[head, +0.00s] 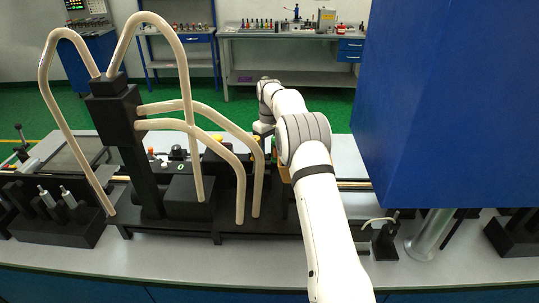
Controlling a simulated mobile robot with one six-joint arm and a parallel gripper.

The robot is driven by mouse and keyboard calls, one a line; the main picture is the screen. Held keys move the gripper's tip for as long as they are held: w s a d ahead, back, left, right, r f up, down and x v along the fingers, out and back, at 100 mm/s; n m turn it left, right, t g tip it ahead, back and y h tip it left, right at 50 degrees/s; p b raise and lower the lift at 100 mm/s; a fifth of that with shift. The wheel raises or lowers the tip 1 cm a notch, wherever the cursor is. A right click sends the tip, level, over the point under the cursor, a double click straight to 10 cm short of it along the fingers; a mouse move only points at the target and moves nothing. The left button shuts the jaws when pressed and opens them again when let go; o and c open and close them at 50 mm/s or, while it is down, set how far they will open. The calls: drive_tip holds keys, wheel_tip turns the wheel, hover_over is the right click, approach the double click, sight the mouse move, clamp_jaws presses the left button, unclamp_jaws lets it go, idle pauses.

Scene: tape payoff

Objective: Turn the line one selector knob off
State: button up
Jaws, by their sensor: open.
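My white arm reaches from the bottom right up over the bench, and its grey-banded joint sits right of the pale hoses. My wrist end lies beyond that joint, but the gripper's fingers are hidden behind the arm and hoses. No selector knob can be told apart for sure. Small controls stand behind the black block: a red-and-white one (151,153), a dark one with a pale rim (177,153), and a yellow-topped one (218,138). A small green marking (181,167) shows near them. I cannot tell which belongs to line one.
A black post (140,165) carries several looping pale hoses (185,75) above the bench (205,262). A large blue box (455,100) hangs at the right over a metal post (430,235). Black fixtures (62,215) stand at the left. A back workbench (290,35) stands beyond green floor.

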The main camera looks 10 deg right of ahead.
drive_tip(key=shift+r, duration=1.45)
drive_tip(key=s+r+m+t+p, duration=0.25)
drive_tip(key=s+r+p, duration=0.25)
drive_tip(key=s+r, duration=1.5)
drive_tip(key=s+r+m+p, duration=0.1)
drive_tip(key=s+r+p, duration=0.15)
drive_tip(key=s, duration=0.55)
drive_tip(key=s+r+m+p, duration=0.1)
drive_tip(key=s+r, duration=0.3)
drive_tip(key=s, duration=0.3)
drive_tip(key=s+f+m+p, duration=0.1)
drive_tip(key=s, duration=0.6)
drive_tip(key=s+d+f+m+t+p, duration=0.1)
drive_tip(key=s+f, duration=0.1)
drive_tip(key=s, duration=0.4)
drive_tip(key=shift+s+f, duration=0.25)
drive_tip(key=shift+s, duration=0.1)
drive_tip(key=shift+t, duration=0.25)
